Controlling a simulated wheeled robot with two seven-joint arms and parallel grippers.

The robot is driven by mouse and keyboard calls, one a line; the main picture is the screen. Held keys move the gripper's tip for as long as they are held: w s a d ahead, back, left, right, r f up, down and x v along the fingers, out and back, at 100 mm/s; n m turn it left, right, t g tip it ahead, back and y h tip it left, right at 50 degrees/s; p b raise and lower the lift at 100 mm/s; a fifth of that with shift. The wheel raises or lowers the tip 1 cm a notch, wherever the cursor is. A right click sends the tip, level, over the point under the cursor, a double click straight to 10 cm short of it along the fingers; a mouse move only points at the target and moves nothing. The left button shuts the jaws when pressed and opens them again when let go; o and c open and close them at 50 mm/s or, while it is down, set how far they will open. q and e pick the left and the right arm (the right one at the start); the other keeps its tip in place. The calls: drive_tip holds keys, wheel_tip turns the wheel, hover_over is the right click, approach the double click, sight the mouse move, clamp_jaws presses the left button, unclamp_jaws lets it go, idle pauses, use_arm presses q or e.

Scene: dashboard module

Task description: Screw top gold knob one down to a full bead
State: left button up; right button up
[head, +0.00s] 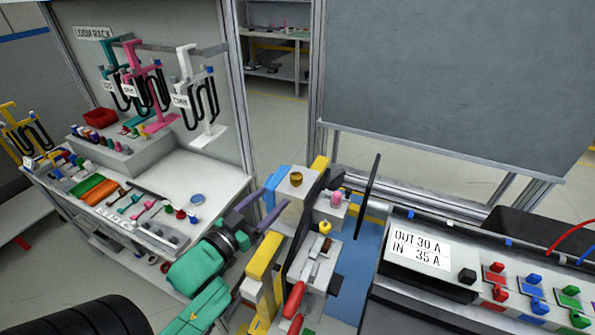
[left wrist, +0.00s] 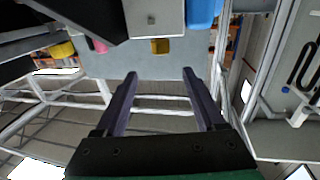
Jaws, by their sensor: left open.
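The gold knob (head: 296,179) sits on top of a white block (head: 297,190) at the back of the dashboard module. In the left wrist view the gold knob (left wrist: 160,46) shows beyond the fingertips, roughly midway between them sideways. My left gripper (head: 277,194) comes in from the left, its two dark purple fingers spread and pointing toward the white block. In the left wrist view the fingers (left wrist: 160,73) are apart with nothing held between them. The gap to the knob is hard to judge. My right gripper is not in view.
A pink knob (head: 336,197) and a yellow knob (head: 325,228) stand nearby on the module. A blue block (head: 277,178) and yellow blocks (head: 264,256) flank the white block. A thin dark plate (head: 368,198) rises on the right. A labelled current panel (head: 420,248) is further right.

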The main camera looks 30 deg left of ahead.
sight(293, 180)
use_arm(q)
drive_tip(key=w, duration=0.3)
drive_tip(key=w+d+p, duration=0.1)
drive_tip(key=w, duration=0.3)
drive_tip(key=w+p, duration=0.1)
drive_tip(key=w, duration=0.2)
drive_tip(key=shift+w+d+f, duration=0.15)
drive_tip(key=shift+w+d, duration=0.05)
drive_tip(key=shift+w, duration=0.5)
clamp_jaws()
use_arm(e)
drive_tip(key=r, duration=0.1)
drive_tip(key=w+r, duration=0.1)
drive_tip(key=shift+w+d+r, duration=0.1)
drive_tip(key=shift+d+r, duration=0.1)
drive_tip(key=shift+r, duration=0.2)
